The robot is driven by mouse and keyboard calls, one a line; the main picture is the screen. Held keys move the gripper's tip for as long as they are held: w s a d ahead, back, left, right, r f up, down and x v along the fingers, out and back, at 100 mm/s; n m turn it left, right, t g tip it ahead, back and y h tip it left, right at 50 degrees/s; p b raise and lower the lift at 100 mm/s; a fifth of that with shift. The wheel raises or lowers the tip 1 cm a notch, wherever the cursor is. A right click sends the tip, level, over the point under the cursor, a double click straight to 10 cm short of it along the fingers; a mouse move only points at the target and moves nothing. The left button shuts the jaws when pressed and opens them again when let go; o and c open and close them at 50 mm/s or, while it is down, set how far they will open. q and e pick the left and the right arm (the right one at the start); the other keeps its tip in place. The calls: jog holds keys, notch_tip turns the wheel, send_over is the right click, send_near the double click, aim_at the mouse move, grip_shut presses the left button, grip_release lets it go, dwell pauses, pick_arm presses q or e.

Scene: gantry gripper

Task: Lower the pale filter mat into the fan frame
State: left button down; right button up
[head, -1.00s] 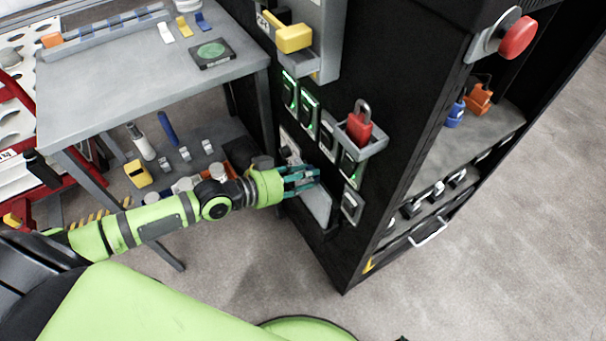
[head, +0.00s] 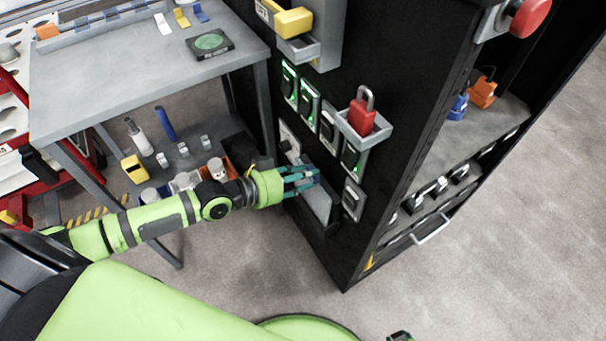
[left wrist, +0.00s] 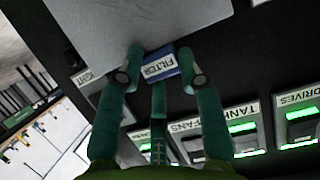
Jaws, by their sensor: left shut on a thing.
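The pale filter mat (head: 318,204) is a flat grey-white sheet close against the lower front of the black cabinet. It fills the top of the left wrist view (left wrist: 120,22). My left gripper (head: 302,178), with teal fingers, is shut on the mat's blue tab (left wrist: 160,66), marked FILTER. The fingers (left wrist: 160,62) stand on both sides of the tab. The dark fan frame (head: 329,229) shows around the mat's lower edge. I cannot tell how deep the mat sits in it.
Green-lit modules (head: 309,102) and a red padlock in a grey tray (head: 366,134) stick out of the panel above the mat. A grey table (head: 130,75) with a lower shelf of small items stands left. Open floor (head: 490,260) lies right of the cabinet.

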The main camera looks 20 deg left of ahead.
pick_arm(q)
jog(key=shift+f+b, duration=0.4)
jog(key=shift+f, duration=0.05)
pick_arm(e)
jog(key=shift+s+a+f, duration=0.1)
jog(key=shift+s+f, duration=0.05)
jog(key=shift+s, duration=0.2)
pick_arm(q)
jog(key=shift+f+b, duration=0.4)
jog(key=shift+f, duration=0.1)
pick_arm(e)
jog(key=shift+a+g, duration=0.15)
jog(key=shift+g, duration=0.25)
pick_arm(q)
jog(key=c, duration=0.7)
grip_release()
pick_arm(e)
jog(key=shift+s+r, duration=0.1)
jog(key=shift+r, duration=0.15)
jog(key=shift+s, duration=0.1)
jog(key=shift+f, duration=0.1)
